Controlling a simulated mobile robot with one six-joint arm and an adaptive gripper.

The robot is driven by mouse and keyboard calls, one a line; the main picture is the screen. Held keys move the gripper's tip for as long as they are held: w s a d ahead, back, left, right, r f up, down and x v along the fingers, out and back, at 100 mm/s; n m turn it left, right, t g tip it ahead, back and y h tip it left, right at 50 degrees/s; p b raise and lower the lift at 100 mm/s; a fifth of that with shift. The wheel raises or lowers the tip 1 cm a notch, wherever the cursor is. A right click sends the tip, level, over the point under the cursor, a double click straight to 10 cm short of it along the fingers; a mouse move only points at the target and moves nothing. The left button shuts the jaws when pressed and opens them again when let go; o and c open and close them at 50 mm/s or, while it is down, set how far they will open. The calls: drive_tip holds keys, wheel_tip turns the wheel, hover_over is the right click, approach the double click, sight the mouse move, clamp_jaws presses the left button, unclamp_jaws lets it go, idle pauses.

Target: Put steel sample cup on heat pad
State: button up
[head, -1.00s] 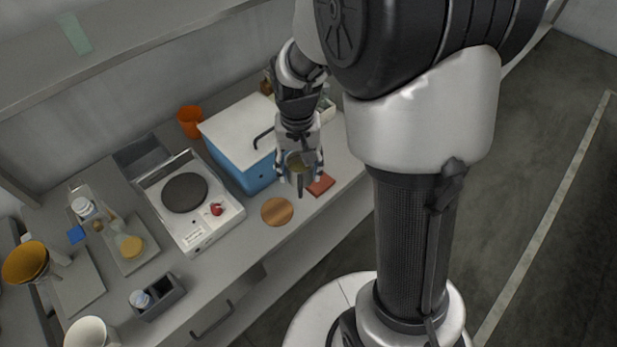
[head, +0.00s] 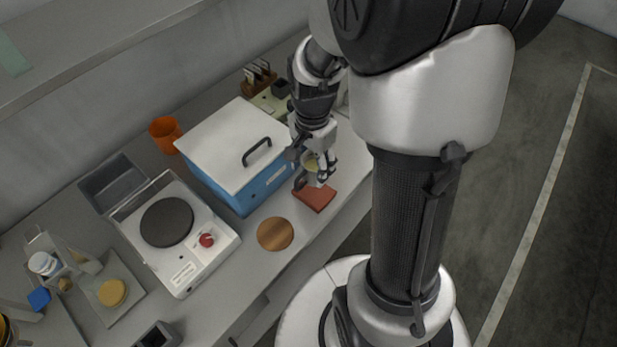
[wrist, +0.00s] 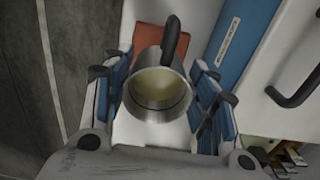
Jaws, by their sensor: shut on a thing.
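The steel sample cup (wrist: 160,112) is an open metal cup with a dark handle and a pale yellowish inside. My gripper (wrist: 161,88) is shut on it, with a blue-padded finger on each side. In the head view, my gripper (head: 315,178) partly hides the cup (head: 311,165). The red-brown square pad (head: 316,199), which looks like the heat pad, lies on the bench just below the gripper in the picture. The pad also shows beyond the cup in the wrist view (wrist: 143,62). The gap between cup and pad is hard to judge.
A blue box with a white lid (head: 232,141) stands close left of my gripper. A round wooden disc (head: 275,234) lies left of the pad. A hotplate (head: 168,224), an orange cup (head: 165,133) and a grey bin (head: 112,184) are farther left. The bench's front edge is near the pad.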

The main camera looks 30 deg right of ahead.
sight(312, 181)
drive_tip(key=shift+f+b, duration=0.95)
drive_tip(key=shift+f, duration=2.3)
drive_tip(key=shift+f, duration=0.2)
drive_tip(key=o, duration=1.2)
drive_tip(key=shift+c, duration=0.2)
drive_tip(key=shift+r, duration=0.1)
